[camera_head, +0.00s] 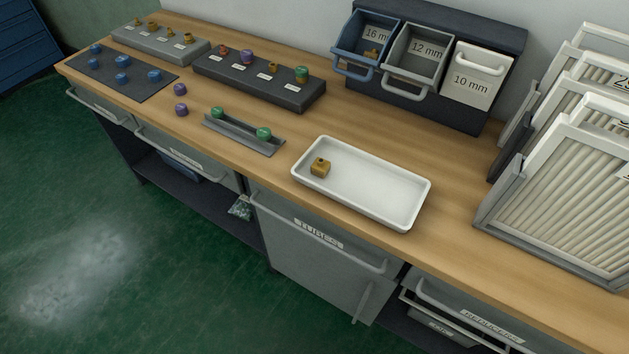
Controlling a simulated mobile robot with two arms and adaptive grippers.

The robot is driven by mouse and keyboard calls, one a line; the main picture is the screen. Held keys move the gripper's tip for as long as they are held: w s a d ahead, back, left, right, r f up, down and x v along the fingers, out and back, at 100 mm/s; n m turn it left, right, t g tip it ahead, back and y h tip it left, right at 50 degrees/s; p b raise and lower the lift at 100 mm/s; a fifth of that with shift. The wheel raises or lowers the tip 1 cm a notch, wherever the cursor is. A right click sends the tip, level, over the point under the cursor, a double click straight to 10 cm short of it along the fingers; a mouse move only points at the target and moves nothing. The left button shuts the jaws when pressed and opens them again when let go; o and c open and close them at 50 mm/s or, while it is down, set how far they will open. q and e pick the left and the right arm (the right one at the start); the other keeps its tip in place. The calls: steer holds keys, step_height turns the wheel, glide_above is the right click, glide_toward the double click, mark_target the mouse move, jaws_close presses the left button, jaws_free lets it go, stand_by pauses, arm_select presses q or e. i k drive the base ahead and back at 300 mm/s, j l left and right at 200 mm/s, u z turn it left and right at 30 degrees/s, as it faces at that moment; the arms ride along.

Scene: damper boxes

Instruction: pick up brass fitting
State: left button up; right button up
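A brass fitting (320,167) with a small dark opening on top sits at the left end of the white tray (398,218) on the wooden bench. More brass-coloured fittings (187,38) stand on the grey labelled block at the back left, and others (272,68) on the dark labelled block. A brass-coloured piece (373,54) shows inside the open 16 mm bin (352,71). Neither of my grippers shows in the head view.
Purple caps (181,110) and a grey channel with green caps (263,133) lie left of the tray. Blue caps rest on a dark mat (108,84). The 12 mm bin (410,86) is open; the 10 mm bin (470,89) looks closed. Pleated filters (571,200) stand at right.

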mark_target(320, 167)
steer(key=j+z, duration=0.25)
steer(key=k+j+z, duration=0.25)
steer(key=j, duration=0.15)
steer(key=j+z, duration=0.25)
steer(key=k+j+z, duration=0.3)
steer(key=i+j, duration=0.1)
